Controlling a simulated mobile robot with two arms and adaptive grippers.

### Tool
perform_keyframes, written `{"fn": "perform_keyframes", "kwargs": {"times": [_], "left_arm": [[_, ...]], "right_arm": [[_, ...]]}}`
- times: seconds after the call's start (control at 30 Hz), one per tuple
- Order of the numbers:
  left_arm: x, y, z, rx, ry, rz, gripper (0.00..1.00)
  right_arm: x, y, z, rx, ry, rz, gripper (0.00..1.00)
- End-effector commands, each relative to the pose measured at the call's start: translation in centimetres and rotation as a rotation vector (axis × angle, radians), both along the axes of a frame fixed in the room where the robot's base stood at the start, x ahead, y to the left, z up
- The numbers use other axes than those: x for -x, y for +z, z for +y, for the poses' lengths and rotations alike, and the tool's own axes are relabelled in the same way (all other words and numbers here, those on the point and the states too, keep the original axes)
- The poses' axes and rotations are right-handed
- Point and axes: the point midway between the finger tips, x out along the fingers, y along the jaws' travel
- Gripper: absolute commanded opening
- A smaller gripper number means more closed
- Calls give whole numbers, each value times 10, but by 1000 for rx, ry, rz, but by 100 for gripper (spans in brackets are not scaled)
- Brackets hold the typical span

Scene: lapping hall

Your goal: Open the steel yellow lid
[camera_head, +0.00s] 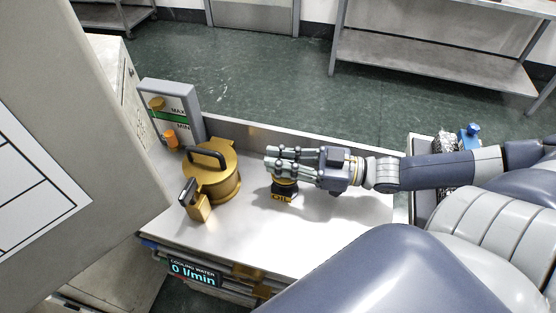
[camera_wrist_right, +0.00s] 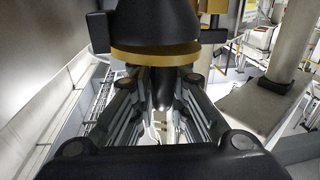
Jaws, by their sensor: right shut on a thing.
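The brass-yellow round vessel (camera_head: 222,193) stands on the steel table, left of my right gripper. Its yellow lid (camera_head: 205,173) lies flat on top and looks closed, with a dark arched handle (camera_head: 208,153) above it. A brass block with a dark lever (camera_head: 190,194) sits at its front. My right gripper (camera_head: 271,160) is apart from the lid, shut on a small black-and-yellow object (camera_head: 284,190) with a yellow lettered label. In the right wrist view this object's black body and yellow band (camera_wrist_right: 155,52) show beyond the fingers (camera_wrist_right: 160,110). My left gripper is not in view.
A grey panel (camera_head: 184,101) marked MAX and MIN, with orange knobs, stands behind the vessel. A cooling-water display (camera_head: 193,272) is on the table's front. The bare tabletop (camera_head: 335,214) is clear in front of my right gripper. A tray (camera_head: 424,182) stands right.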

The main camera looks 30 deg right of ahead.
Motion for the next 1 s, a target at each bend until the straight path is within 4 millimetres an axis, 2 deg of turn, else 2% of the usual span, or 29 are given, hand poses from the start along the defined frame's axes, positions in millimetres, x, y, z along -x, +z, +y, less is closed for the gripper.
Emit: {"fn": "perform_keyframes", "kwargs": {"times": [0.37,1.0], "left_arm": [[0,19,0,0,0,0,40],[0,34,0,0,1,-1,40]], "right_arm": [[-14,15,-14,-236,-5,193,0],[-36,15,-42,-700,-5,591,0]]}}
